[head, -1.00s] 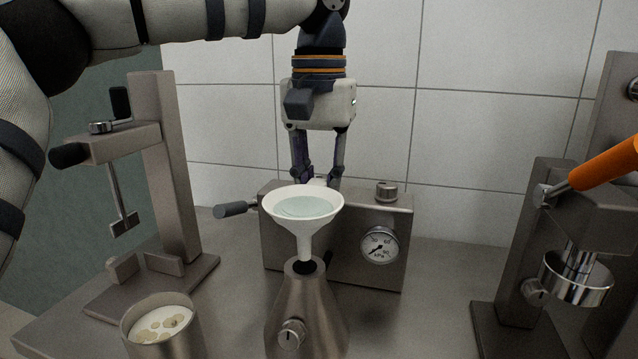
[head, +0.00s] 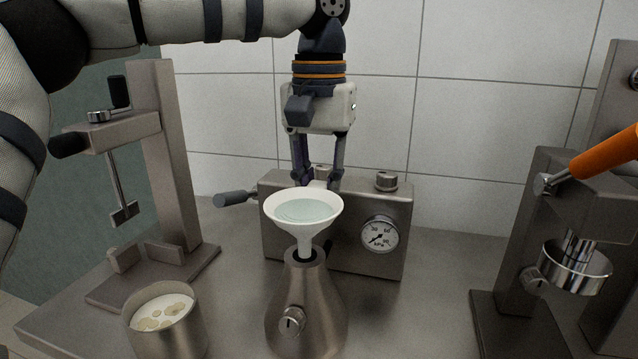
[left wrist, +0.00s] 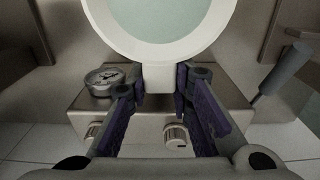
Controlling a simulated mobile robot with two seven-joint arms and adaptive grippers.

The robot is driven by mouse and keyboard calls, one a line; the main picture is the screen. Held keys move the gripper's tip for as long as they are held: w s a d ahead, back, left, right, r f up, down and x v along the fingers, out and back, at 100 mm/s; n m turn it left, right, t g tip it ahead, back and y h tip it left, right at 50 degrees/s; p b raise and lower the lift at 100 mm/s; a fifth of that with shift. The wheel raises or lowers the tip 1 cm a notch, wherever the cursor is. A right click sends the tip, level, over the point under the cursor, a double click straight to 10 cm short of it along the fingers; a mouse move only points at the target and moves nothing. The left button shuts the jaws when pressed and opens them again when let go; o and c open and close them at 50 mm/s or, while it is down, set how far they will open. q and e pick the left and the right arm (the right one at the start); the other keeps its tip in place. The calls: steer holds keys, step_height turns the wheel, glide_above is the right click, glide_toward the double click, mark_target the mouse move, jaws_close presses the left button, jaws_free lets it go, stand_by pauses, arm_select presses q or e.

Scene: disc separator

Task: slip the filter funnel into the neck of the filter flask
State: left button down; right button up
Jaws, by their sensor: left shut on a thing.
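The white filter funnel (head: 304,211) is upright, with a pale disc (head: 306,208) in its bowl. My left gripper (head: 318,186) is shut on the tab at the funnel's far rim. The left wrist view shows the fingers (left wrist: 158,82) on either side of that tab, below the funnel rim (left wrist: 160,48). The metal filter flask (head: 306,310) stands directly below. The funnel's stem tip is at the dark opening of the flask's neck (head: 304,256); how deep it sits is hard to tell. My right gripper is not in view.
A pump box with a gauge (head: 380,234) and a side lever (head: 232,199) stands right behind the flask. A metal beaker (head: 165,322) is at front left, a stirrer stand (head: 172,160) behind it. A press with an orange handle (head: 605,152) is at right. Bench is clear between flask and press.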

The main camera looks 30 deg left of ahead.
arm_select(q)
steer(key=shift+f, duration=0.75)
steer(key=c, duration=1.4)
jaws_free()
steer(key=shift+o, duration=0.2)
step_height(320, 180, up, 16)
